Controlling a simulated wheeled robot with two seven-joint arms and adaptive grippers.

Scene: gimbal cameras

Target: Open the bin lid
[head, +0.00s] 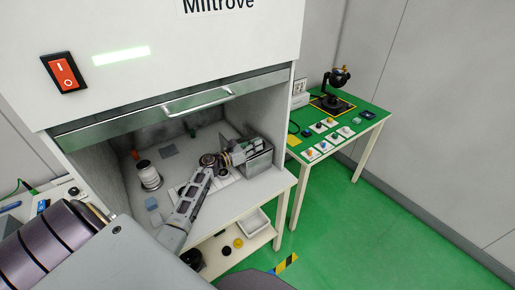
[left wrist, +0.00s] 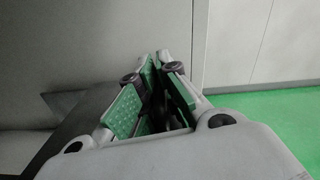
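A grey metal bin (head: 259,163) stands at the right end of the white work surface inside the hood. A thin dark panel beside its top left may be its lid, but I cannot tell. My left gripper (head: 240,152) is at the bin's upper left side, its fingers pointing right over the top. I cannot tell whether it touches the bin. In the left wrist view the gripper's green finger pads (left wrist: 156,96) are close together with a dark narrow gap between them, and a dark flat surface lies at the lower left. My right gripper is out of view.
The raised hood sash (head: 200,99) with its bar handle is above my left arm. A lower shelf holds a white tray (head: 252,222). A green table (head: 345,127) with small items stands to the right.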

